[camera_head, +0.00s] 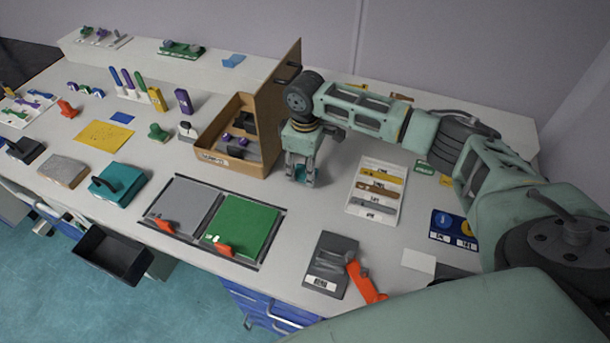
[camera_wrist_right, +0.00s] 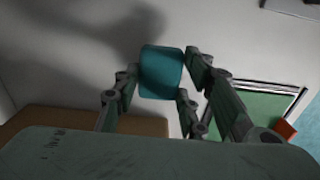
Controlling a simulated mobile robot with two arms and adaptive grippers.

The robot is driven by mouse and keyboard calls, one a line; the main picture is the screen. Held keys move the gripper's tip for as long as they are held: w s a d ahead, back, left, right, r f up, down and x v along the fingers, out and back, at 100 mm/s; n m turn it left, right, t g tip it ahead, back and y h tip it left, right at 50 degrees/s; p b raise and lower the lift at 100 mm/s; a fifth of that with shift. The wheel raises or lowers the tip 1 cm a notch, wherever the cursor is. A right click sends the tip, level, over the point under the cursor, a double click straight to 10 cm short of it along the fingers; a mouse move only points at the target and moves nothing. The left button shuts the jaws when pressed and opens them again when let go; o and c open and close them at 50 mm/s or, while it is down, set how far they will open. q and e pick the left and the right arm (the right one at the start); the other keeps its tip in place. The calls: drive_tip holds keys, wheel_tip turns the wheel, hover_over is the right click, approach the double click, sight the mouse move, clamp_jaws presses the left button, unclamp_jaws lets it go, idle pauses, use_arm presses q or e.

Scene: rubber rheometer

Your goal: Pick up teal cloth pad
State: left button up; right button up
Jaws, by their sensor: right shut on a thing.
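The teal cloth pad (camera_wrist_right: 161,72) is a small rounded block between the fingers of my right gripper (camera_wrist_right: 160,90) in the right wrist view. In the head view my right gripper (camera_head: 301,178) points down over the bench, just right of the cardboard box, with a bit of teal showing between its fingers. It is shut on the pad. The pad is mostly hidden by the fingers in the head view, and I cannot tell whether it touches the bench. My left gripper is not in view.
A cardboard box (camera_head: 222,158) with dark items stands close left of the gripper. A white board with several coloured strips (camera_head: 378,190) lies to the right. A grey and green plate pair (camera_head: 243,225) lies in front. A grey device with an orange handle (camera_head: 330,265) sits near the front edge.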

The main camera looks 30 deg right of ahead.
drive_tip(key=s+d+r+b, duration=0.2)
drive_tip(key=s+d+r, duration=0.3)
drive_tip(key=s+r, duration=0.3)
drive_tip(key=shift+s+d, duration=0.35)
drive_tip(key=shift+s, duration=0.75)
drive_tip(key=o, duration=0.4)
drive_tip(key=shift+c, duration=0.2)
drive_tip(key=c, duration=0.5)
drive_tip(key=shift+o, duration=0.2)
